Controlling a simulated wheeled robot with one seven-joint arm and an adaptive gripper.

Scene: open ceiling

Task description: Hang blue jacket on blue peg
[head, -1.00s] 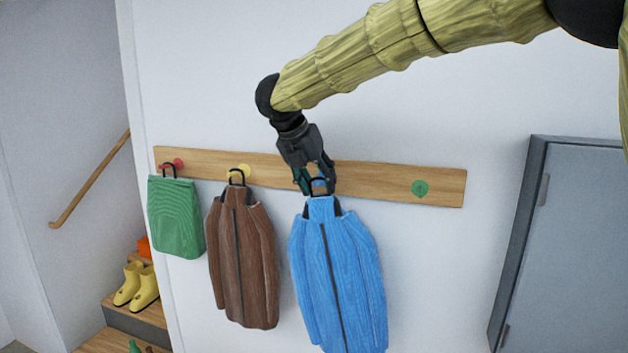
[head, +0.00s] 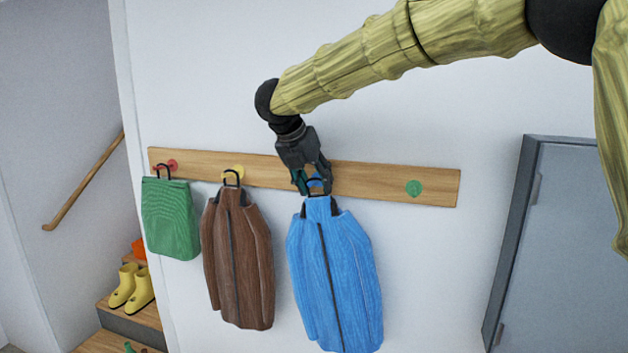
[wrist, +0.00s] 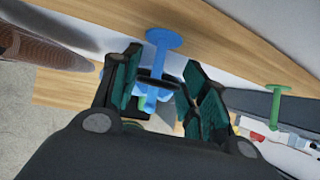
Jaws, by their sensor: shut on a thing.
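The blue jacket (head: 335,275) hangs upright below my gripper (head: 313,184) in the head view, in front of the wooden peg board. My gripper is shut on its black loop (head: 314,188). The blue peg (wrist: 163,39) shows on the board between and just beyond the fingers (wrist: 165,95) in the wrist view. In the head view the fingers largely cover this peg. The loop is close to the peg, but I cannot tell whether it is around it or only in front of it.
A green bag-like item (head: 170,220) hangs at the red peg (head: 171,164). A brown jacket (head: 238,262) hangs at the yellow peg (head: 233,172), left of the blue jacket. The green peg (head: 413,188) is bare. A grey cabinet (head: 560,250) stands right; stairs with yellow boots (head: 130,289) are left.

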